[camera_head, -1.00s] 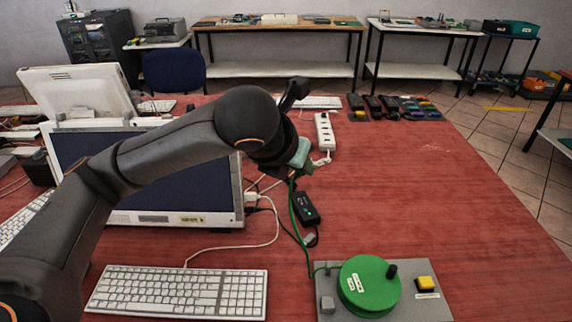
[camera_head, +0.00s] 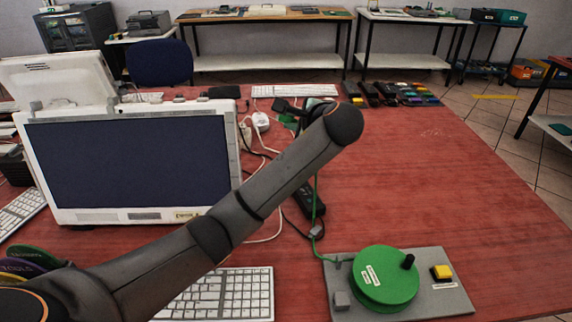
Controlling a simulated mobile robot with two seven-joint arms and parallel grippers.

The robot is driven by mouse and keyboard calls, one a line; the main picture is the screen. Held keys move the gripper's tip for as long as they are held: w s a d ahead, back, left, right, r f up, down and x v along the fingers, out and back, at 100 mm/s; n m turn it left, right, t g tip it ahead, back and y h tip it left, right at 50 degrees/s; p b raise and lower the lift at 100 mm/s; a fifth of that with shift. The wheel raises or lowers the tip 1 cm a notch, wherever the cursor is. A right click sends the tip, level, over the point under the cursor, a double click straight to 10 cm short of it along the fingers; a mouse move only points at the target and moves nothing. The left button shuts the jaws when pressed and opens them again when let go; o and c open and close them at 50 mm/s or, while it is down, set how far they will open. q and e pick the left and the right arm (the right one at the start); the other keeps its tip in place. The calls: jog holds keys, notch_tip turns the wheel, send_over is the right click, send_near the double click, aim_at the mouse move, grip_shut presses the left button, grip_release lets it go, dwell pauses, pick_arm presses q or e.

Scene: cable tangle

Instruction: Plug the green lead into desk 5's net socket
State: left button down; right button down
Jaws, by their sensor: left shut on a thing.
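The green lead (camera_head: 317,232) runs from a green reel (camera_head: 376,278) on a grey plate up towards my left gripper (camera_head: 285,112). The gripper is beyond the dark wrist of my left arm, right of the monitor. It is shut on the green lead's end, where a green part (camera_head: 286,121) shows. The jaws and plug are small and partly covered, so I cannot tell whether the plug touches anything. No desk 5 label or net socket can be made out. My right gripper is out of view.
A monitor (camera_head: 130,165) stands at left, with a keyboard (camera_head: 222,293) in front, partly behind my arm. A black adapter (camera_head: 309,199) and pale cables lie near the arm. Dark boxes (camera_head: 384,94) stand at the back. The red table (camera_head: 440,180) is clear at right.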

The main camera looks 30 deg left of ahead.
pick_arm(q)
jog(key=s+a+f+n+g+y, duration=0.3)
jog(key=s+f+n+y, duration=0.2)
jog(key=s+f+n, duration=0.1)
notch_tip(320, 180, down, 2)
jog(key=shift+a+f+n+g+y, duration=0.2)
jog(key=shift+a+n+g+y, duration=0.15)
jog(key=shift+n, duration=0.55)
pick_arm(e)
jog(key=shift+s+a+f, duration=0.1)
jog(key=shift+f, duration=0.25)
pick_arm(q)
jog(key=shift+s, duration=0.1)
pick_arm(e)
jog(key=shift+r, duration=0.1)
pick_arm(q)
jog(key=shift+s+d+p, duration=0.1)
jog(key=shift+p, duration=0.2)
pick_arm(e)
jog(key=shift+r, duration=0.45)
pick_arm(q)
jog(key=shift+p, duration=0.3)
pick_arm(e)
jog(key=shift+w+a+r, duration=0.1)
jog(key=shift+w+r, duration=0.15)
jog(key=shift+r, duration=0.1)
